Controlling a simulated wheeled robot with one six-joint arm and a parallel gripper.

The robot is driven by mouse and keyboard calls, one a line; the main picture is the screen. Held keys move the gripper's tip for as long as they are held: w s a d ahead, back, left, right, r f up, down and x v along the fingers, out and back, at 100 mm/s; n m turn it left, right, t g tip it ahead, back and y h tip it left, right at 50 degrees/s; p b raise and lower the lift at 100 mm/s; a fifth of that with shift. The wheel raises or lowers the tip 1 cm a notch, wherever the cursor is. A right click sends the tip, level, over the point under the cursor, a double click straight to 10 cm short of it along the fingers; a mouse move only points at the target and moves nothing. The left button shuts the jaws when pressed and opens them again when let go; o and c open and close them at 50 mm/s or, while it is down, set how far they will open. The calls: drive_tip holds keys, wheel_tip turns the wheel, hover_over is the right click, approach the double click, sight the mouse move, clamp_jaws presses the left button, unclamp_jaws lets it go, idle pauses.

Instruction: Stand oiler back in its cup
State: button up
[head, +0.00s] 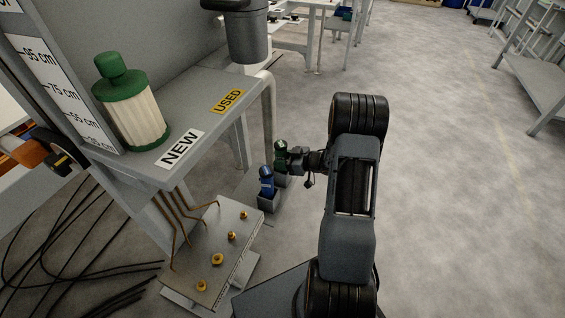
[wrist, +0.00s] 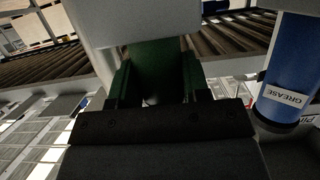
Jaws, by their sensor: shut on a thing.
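The green oiler (head: 281,147) stands about upright in the head view. My gripper (head: 285,158) reaches it from the right and is shut on it. In the wrist view the oiler's green body (wrist: 158,68) lies between the two fingers of my gripper (wrist: 155,85). A grey cup (head: 281,181) is directly below the oiler in the head view. I cannot tell whether the oiler's foot is inside the cup or just above it.
A blue grease bottle (head: 266,182) stands in a neighbouring grey cup (head: 268,202), close to the held oiler; it also shows in the wrist view (wrist: 288,65). A plate with brass fittings (head: 216,258) is nearer. A shelf (head: 205,115) rises left.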

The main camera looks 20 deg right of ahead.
drive_tip(key=shift+f, duration=0.1)
drive_tip(key=o, duration=1.1)
drive_tip(key=shift+f, duration=0.1)
